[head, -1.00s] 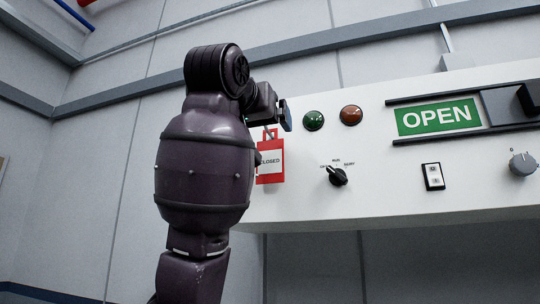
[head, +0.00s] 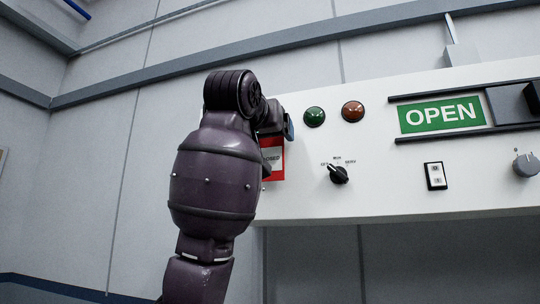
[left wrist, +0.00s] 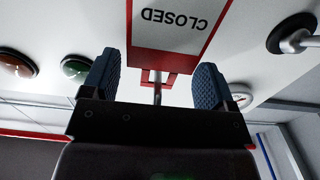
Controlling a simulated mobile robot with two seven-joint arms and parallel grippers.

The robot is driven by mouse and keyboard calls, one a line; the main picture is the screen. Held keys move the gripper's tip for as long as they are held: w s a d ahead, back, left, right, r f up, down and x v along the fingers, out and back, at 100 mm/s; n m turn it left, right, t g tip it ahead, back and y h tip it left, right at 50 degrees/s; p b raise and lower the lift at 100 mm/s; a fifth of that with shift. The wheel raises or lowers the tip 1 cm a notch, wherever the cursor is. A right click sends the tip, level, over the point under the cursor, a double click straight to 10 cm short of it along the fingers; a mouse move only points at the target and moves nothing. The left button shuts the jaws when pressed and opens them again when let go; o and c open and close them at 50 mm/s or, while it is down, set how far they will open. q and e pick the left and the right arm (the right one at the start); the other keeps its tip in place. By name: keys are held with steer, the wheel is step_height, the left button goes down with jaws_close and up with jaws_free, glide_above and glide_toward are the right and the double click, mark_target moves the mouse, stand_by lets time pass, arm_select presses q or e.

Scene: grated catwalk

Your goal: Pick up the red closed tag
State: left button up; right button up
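The red tag (head: 278,172) with a white CLOSED label hangs at the left end of the white panel in the head view, partly hidden behind my left arm. In the left wrist view the tag (left wrist: 180,40) appears upside down. Its narrow red loop sits at a metal peg (left wrist: 157,92). My left gripper (left wrist: 155,84) is open, its blue pads on either side of the peg and loop with gaps showing. In the head view only a blue fingertip shows past the arm. My right gripper is not in view.
The white panel (head: 400,190) carries a green light (head: 314,116), a red light (head: 352,111), a black selector knob (head: 338,174), a rocker switch (head: 435,176) and a green OPEN sign (head: 441,115) in black rails. A dark round knob (left wrist: 292,36) shows in the left wrist view.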

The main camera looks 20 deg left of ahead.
arm_select(q)
steer(key=c, duration=0.7)
steer(key=shift+r, duration=0.1)
